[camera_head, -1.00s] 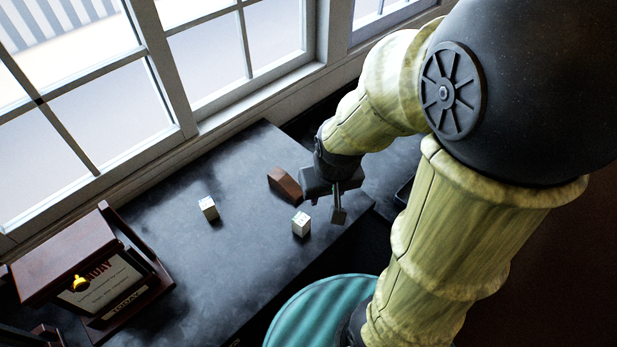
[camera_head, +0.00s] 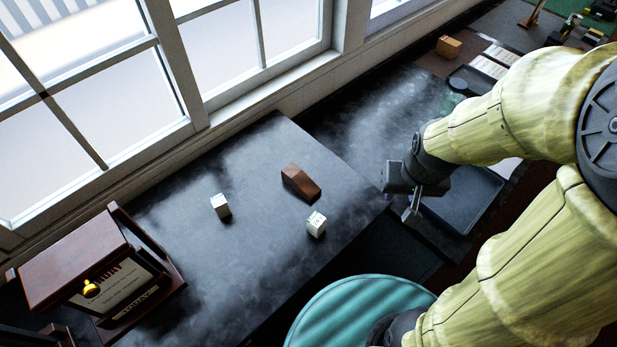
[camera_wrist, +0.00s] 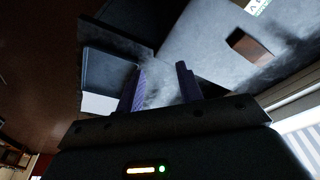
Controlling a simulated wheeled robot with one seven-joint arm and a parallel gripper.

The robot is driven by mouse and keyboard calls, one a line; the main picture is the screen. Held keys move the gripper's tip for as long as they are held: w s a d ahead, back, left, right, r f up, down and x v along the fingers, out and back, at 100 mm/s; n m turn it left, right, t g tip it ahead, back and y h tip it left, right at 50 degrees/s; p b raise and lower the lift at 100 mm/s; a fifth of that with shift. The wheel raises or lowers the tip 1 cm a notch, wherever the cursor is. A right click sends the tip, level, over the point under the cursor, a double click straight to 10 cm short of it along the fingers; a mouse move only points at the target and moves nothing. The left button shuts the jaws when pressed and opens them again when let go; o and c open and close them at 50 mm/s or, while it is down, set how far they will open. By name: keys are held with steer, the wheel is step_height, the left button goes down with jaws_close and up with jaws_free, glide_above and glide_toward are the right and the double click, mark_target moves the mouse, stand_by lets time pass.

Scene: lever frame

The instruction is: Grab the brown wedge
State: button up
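The brown wedge (camera_head: 300,182) lies on the dark desk top, near the middle of the head view. It also shows in the wrist view (camera_wrist: 250,46), at the upper right, outside the fingers. My gripper (camera_head: 412,214) is to the right of the wedge, beyond the right end of this desk top, and apart from it. In the wrist view my gripper (camera_wrist: 160,86) has its two fingers spread with nothing between them.
Two small white cubes, a left one (camera_head: 220,206) and a right one (camera_head: 316,224), stand near the wedge. A wooden calendar stand (camera_head: 75,262) is at the left. A dark tray (camera_head: 465,200) is behind my gripper. A teal round seat (camera_head: 350,310) is in front.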

steer(key=o, duration=0.5)
steer(key=shift+w, duration=0.1)
steer(key=shift+o, duration=0.5)
steer(key=w+a+n+g+b, duration=0.1)
steer(key=w+a+n+b, duration=0.2)
steer(key=w+a, duration=0.5)
steer(key=shift+w+a+r+n+b, duration=0.2)
steer(key=shift+w+a+n+b, duration=0.2)
steer(key=shift+n, duration=0.4)
step_height(320, 180, up, 3)
steer(key=n+g+b, duration=0.2)
steer(key=n+b, duration=0.1)
steer(key=n, duration=0.3)
glide_above(296, 171)
steer(key=shift+f, duration=0.2)
step_height(296, 171, down, 12)
steer(key=p, duration=0.2)
steer(key=shift+f+p, duration=0.15)
steer(key=shift+p, duration=0.2)
